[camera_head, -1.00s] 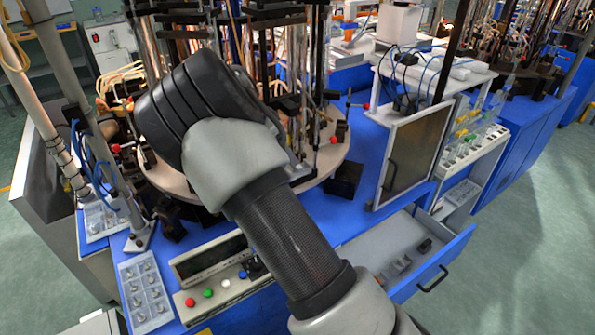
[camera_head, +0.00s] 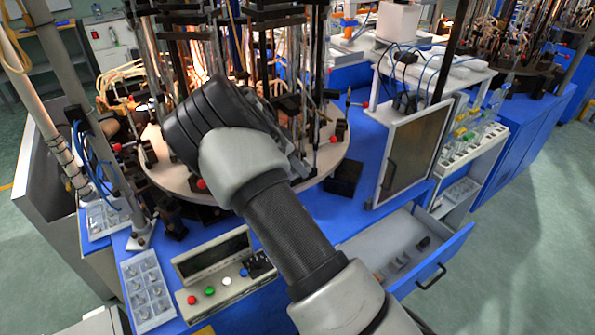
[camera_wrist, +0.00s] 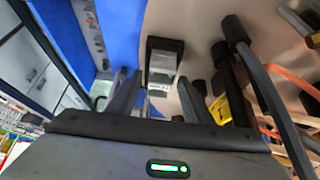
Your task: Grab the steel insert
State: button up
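In the wrist view a small block with a bright steel-like face and a black end (camera_wrist: 162,66) stands at the edge of the pale round plate; it looks like the steel insert, but I cannot be sure. My gripper (camera_wrist: 160,94) has its two dark fingers apart, one on each side of the block's line. I cannot tell how far the block is from the fingertips, and no contact shows. In the head view my arm hides the gripper and the block.
The round plate (camera_head: 170,176) carries many upright rods and burners close to my arm. A black block (camera_head: 343,178) lies on the blue table. An open drawer (camera_head: 385,250) holds several small parts. Trays of metal parts (camera_head: 147,290) and a button panel (camera_head: 222,284) are at the front.

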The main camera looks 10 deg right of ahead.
grip_shut()
jog(key=shift+r, duration=0.15)
